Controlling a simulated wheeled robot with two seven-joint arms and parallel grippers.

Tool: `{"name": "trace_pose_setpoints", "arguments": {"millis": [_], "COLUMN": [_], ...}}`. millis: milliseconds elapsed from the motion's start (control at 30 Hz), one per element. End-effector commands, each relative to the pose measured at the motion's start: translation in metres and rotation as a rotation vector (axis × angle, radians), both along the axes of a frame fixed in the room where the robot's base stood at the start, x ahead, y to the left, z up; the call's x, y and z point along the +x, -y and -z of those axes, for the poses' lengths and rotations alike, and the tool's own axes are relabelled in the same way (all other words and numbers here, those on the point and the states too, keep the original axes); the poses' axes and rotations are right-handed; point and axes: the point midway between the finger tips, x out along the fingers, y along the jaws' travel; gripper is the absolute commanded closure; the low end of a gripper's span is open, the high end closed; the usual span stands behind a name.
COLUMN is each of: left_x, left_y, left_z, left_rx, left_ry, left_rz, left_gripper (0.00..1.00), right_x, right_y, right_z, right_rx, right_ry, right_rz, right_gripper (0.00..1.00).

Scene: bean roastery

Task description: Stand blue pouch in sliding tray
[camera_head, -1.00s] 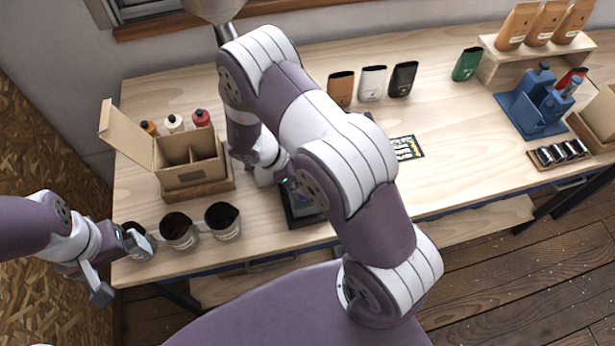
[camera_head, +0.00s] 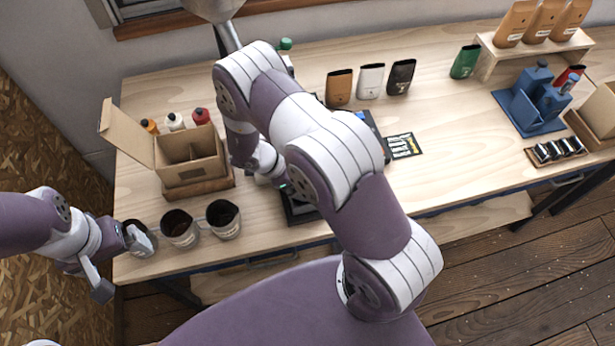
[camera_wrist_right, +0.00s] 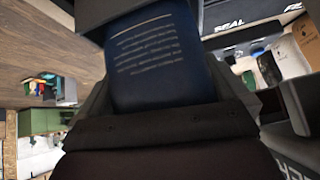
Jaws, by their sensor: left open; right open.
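The blue pouch (camera_wrist_right: 155,60) fills the upper middle of the right wrist view, with pale print on its face. My right gripper (camera_head: 280,184) is open around it, its grey jaws beside the pouch's sides. In the head view my right arm hides the pouch and most of that gripper. The dark tray (camera_head: 301,214) shows only in part under the right gripper, at the table's front; whether the pouch touches its floor cannot be told. My left gripper (camera_head: 119,266) is open and empty at the left, off the table's front corner, close to a dark cup.
Several dark-filled cups (camera_head: 181,229) line the front left edge. An open carton (camera_head: 190,165) stands behind them, with small bottles (camera_head: 174,122) at its back. Orange, white and black pouches (camera_head: 371,80) stand at the back.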

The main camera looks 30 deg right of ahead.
Motion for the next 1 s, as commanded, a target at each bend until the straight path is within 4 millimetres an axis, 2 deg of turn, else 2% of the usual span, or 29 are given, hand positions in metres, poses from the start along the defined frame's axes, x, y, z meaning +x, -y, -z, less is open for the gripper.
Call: {"name": "trace_pose_setpoints", "arguments": {"millis": [300,500,1000], "left_x": [0.000,0.000,0.000], "left_y": [0.000,0.000,0.000], "left_z": [0.026,0.031,0.030], "left_rx": [0.000,0.000,0.000], "left_ry": [-0.001,-0.001,-0.001], "left_rz": [0.000,0.000,0.000], "left_gripper": [0.00,0.00,0.00], "right_x": [0.015,0.020,0.024], "right_y": [-0.050,-0.068,-0.067], "right_z": [-0.058,-0.082,-0.088], "right_rx": [0.002,0.001,0.000], "right_ry": [0.006,0.002,0.014], "right_rz": [-0.004,-0.003,-0.021], "right_gripper": [0.00,0.00,0.00]}}
